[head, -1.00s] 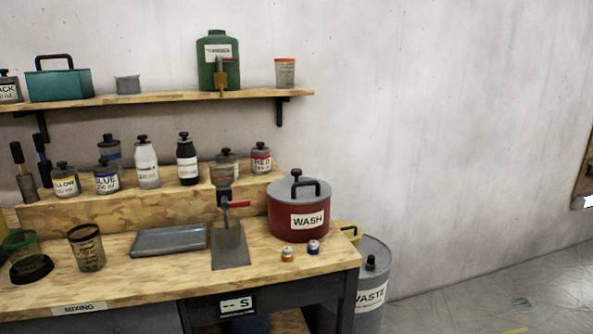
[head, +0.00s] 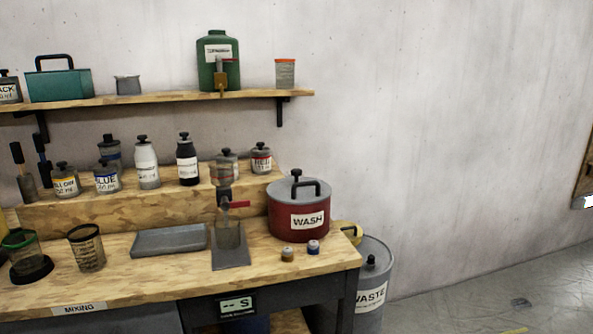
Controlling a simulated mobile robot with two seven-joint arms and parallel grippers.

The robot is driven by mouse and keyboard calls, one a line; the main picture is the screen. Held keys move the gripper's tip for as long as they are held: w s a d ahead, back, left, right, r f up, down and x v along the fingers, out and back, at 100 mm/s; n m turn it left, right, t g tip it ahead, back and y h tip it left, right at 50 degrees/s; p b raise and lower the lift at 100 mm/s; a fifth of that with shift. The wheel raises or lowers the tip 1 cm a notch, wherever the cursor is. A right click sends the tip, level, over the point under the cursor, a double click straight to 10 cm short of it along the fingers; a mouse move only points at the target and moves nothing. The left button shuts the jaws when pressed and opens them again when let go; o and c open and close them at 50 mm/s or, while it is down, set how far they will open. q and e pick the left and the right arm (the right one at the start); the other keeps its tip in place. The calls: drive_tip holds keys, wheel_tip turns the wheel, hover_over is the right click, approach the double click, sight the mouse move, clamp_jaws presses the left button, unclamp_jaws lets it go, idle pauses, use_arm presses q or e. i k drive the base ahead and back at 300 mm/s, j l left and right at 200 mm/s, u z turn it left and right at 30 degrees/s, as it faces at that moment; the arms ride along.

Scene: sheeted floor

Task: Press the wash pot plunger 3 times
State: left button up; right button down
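The wash pot (head: 285,214) is a dark red round pot with a white WASH label, standing upright at the right end of the workbench. Its grey lid carries a black looped handle. The plunger (head: 296,175) is a small black knob sticking up from the lid. Nothing touches it in the head view. Neither of my grippers is in view.
A dispenser stand with a red lever (head: 238,204) is left of the pot. Two small capped jars (head: 313,247) sit before it. A grey WASTE drum (head: 374,280) is on the floor at right. A wooden shelf (head: 170,97) hangs above.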

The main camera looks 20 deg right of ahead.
sight(295, 172)
drive_tip(key=i+l+u, duration=0.15)
drive_tip(key=l+u, duration=0.35)
drive_tip(key=l, duration=0.35)
drive_tip(key=l+u, duration=0.45)
drive_tip(key=l, duration=0.4)
